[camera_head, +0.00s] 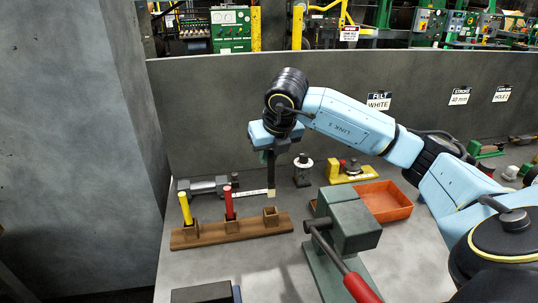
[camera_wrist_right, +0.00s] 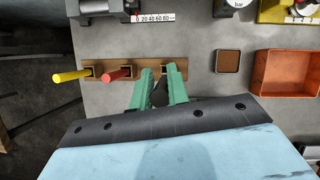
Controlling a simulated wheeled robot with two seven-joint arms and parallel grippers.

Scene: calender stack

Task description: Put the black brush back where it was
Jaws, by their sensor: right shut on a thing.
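My right gripper (camera_head: 271,155) is shut on the black brush (camera_head: 271,172), which hangs upright with its pale tip down. The brush appears above and behind the rack's empty holder in the head view. The wooden rack (camera_head: 205,238) stands on the table with a yellow-handled brush (camera_head: 186,208) and a red-handled brush (camera_head: 229,203) in its left and middle holders. The right holder (camera_head: 270,214) is empty. In the right wrist view, the green fingers (camera_wrist_right: 159,88) close around the dark brush handle (camera_wrist_right: 159,95) and partly cover the rack's right end. My left gripper is out of view.
A green press (camera_head: 348,228) with a red-handled lever stands right of the rack. Behind are an orange tray (camera_head: 388,203), a yellow device (camera_head: 350,171), a black-and-white knobbed part (camera_head: 302,170) and a grey gauge (camera_head: 205,188). A small brown square (camera_wrist_right: 228,61) lies right of the rack.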

